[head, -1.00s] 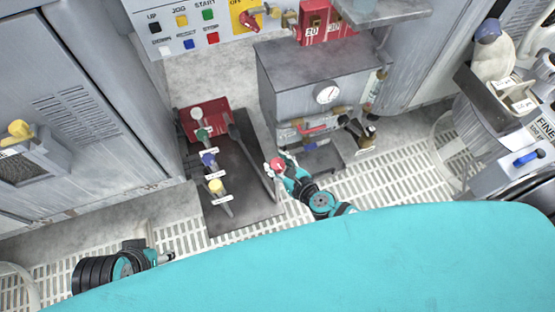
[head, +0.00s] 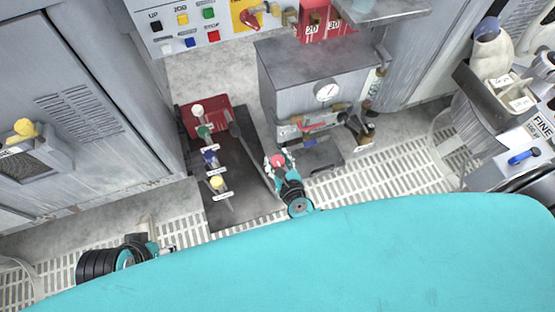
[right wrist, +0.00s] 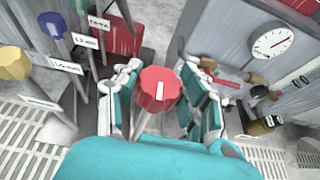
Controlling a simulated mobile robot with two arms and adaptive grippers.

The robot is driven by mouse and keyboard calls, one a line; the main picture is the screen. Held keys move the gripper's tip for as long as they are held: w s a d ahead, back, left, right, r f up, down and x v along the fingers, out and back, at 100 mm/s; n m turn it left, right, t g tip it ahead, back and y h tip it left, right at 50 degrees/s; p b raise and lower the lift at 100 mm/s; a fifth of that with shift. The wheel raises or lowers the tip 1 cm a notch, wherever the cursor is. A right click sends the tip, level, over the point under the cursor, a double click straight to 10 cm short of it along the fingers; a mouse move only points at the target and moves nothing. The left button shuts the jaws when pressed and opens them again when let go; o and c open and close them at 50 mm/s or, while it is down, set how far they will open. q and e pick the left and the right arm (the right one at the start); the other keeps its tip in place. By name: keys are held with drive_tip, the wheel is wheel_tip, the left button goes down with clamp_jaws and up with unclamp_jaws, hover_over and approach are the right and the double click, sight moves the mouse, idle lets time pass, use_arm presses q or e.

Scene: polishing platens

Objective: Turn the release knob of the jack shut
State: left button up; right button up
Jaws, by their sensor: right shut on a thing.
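A red knob (head: 277,160) with a white bar mark on its top stands at the right edge of a dark floor plate. In the right wrist view the red knob (right wrist: 158,88) sits between the fingers of my right gripper (right wrist: 160,72), and its white mark points nearly straight up and down. My right gripper (head: 279,163) is shut on this knob from the near side. My left gripper (head: 168,249) is low at the left, far from the knobs; its fingers are too small to read. Where the red knob's stem meets the jack is partly hidden.
White (head: 197,110), green (head: 204,131), blue (head: 209,157) and yellow (head: 216,181) knobs with tags stand in a row left of a dark lever (head: 250,152). A grey cabinet with a gauge (head: 327,92) stands behind. Open floor grating (head: 400,160) lies at the right.

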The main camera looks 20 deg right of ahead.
drive_tip(key=o, duration=1.1)
drive_tip(key=shift+o, duration=0.5)
drive_tip(key=shift+s, duration=0.1)
drive_tip(key=v, duration=1.1)
drive_tip(key=shift+s+r, duration=0.25)
drive_tip(key=shift+s, duration=0.1)
